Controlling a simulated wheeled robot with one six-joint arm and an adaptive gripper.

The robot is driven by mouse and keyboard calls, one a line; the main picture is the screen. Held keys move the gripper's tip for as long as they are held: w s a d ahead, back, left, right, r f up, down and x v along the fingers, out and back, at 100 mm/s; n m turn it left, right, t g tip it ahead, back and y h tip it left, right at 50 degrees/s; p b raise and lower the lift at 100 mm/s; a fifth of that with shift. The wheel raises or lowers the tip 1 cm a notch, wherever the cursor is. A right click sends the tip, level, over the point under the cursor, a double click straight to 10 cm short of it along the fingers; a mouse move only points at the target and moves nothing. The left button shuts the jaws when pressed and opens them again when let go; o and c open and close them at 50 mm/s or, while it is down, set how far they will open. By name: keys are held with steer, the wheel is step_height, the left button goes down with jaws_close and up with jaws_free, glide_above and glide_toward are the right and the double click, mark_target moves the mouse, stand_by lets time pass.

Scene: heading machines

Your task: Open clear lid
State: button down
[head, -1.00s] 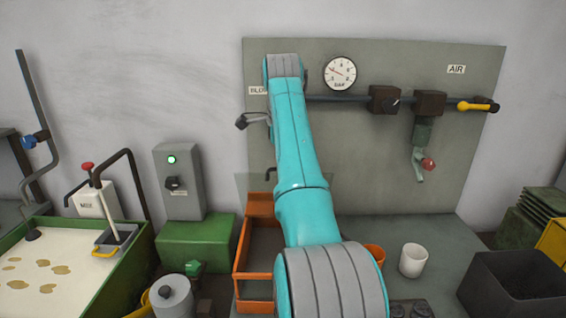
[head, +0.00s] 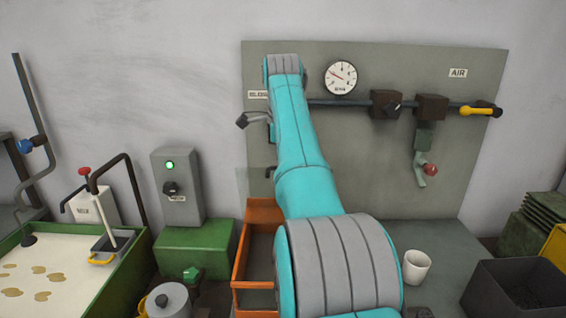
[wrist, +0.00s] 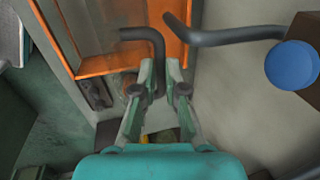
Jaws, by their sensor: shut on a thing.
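The clear lid (head: 256,184) shows as a faint see-through panel standing above the back of an orange-framed box (head: 240,285). A small dark handle (head: 270,169) is at its upper part, next to my arm. In the wrist view my gripper (wrist: 161,76) has its two green-grey fingers around the lower leg of a dark bent handle (wrist: 141,34) and is shut on it. The orange frame (wrist: 105,65) lies behind that handle. In the head view my arm hides the gripper's fingers and part of the box and lid.
The grey panel carries a gauge (head: 341,78) and an air pipe (head: 355,104). A white cup (head: 417,266) and dark bin (head: 512,287) stand right.

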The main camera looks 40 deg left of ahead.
steer(key=shift+f, duration=0.1)
steer(key=c, duration=1.2)
jaws_free()
steer(key=v, duration=1.2)
